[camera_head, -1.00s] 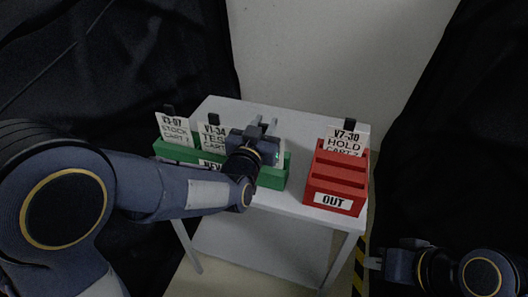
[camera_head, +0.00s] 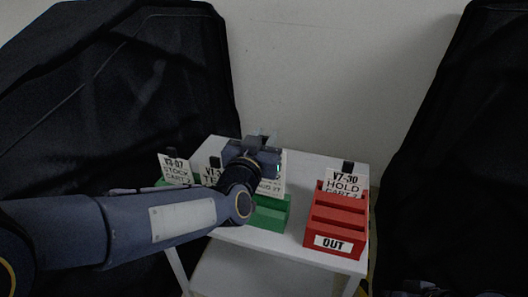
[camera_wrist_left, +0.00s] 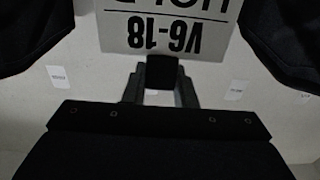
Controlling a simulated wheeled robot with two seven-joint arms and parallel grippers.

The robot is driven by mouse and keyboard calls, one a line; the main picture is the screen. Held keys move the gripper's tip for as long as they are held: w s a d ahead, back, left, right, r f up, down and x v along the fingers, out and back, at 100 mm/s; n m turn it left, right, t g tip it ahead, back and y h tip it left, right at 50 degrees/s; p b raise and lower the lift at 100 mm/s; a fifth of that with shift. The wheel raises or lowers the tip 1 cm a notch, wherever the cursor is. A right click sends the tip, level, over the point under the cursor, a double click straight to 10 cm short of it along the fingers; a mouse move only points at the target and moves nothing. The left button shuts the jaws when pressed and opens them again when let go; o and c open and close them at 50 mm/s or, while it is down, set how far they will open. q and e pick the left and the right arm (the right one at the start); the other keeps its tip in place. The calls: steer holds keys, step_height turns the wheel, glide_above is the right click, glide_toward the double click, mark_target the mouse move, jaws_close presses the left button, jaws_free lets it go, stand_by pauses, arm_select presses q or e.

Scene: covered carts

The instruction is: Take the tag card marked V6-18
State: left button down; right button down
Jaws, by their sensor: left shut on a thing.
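The tag card marked V6-18 shows upside down in the left wrist view (camera_wrist_left: 170,30), with its dark tab between my left gripper's fingers (camera_wrist_left: 161,85). In the head view, my left gripper (camera_head: 266,138) is shut on this card, and the card's lower white part (camera_head: 271,187) shows below the gripper, over the right end of the green rack (camera_head: 270,213). Whether its bottom edge is clear of the rack is hard to tell. Only a sliver of my right gripper (camera_head: 422,288) shows at the bottom edge; its fingers are unclear.
Cards V3-07 (camera_head: 176,169) and V1-34 (camera_head: 211,173) stand at the green rack's left, partly behind my arm. Card V7-30 (camera_head: 342,182) stands in the red OUT rack (camera_head: 337,221) on the right. The white cart top (camera_head: 306,168) is clear between and behind the racks.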

arm_select(q)
step_height(320, 180, up, 2)
steer(key=shift+r+p, duration=0.15)
steer(key=shift+p, duration=0.35)
step_height(320, 180, up, 4)
steer(key=p, duration=0.3)
steer(key=shift+f, duration=0.2)
